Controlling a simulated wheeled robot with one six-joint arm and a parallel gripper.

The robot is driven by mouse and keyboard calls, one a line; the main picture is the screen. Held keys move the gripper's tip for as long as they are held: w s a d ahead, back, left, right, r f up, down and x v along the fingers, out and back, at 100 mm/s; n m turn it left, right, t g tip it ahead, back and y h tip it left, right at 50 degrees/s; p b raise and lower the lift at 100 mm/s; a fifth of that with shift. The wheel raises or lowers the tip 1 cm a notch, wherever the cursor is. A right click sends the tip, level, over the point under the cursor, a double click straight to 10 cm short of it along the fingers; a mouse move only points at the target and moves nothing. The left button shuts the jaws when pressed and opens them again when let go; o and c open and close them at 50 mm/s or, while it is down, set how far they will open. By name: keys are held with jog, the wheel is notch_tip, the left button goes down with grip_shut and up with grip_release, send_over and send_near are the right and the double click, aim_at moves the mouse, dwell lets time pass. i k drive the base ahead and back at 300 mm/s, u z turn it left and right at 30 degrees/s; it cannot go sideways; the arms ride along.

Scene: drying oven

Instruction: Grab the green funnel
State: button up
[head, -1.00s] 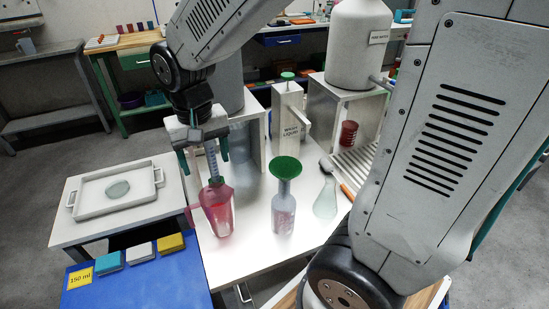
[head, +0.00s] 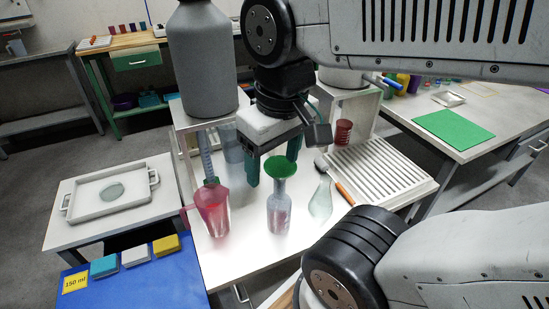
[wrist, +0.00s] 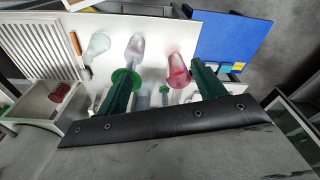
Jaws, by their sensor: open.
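The green funnel (head: 281,166) sits in the neck of a clear bottle (head: 280,208) standing on the white table. My gripper (head: 273,162) is open and empty, just behind and above the funnel, pointing down. Its left finger is left of the funnel and its right finger shows behind the funnel's right side. In the wrist view the funnel (wrist: 127,79) is close to the left finger of my gripper (wrist: 162,66), which partly covers it. I cannot tell whether they touch.
A red jug (head: 212,208) and a blue-marked cylinder (head: 207,158) stand to the left. A clear flask (head: 320,200) and an orange-handled brush (head: 343,190) are to the right. A large grey tank (head: 202,65) stands behind left. The front of the table is clear.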

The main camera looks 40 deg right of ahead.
aim_at(279, 167)
jog(key=u, duration=0.45)
jog(key=k, duration=0.5)
jog(key=u, duration=0.6)
jog(key=k, duration=0.6)
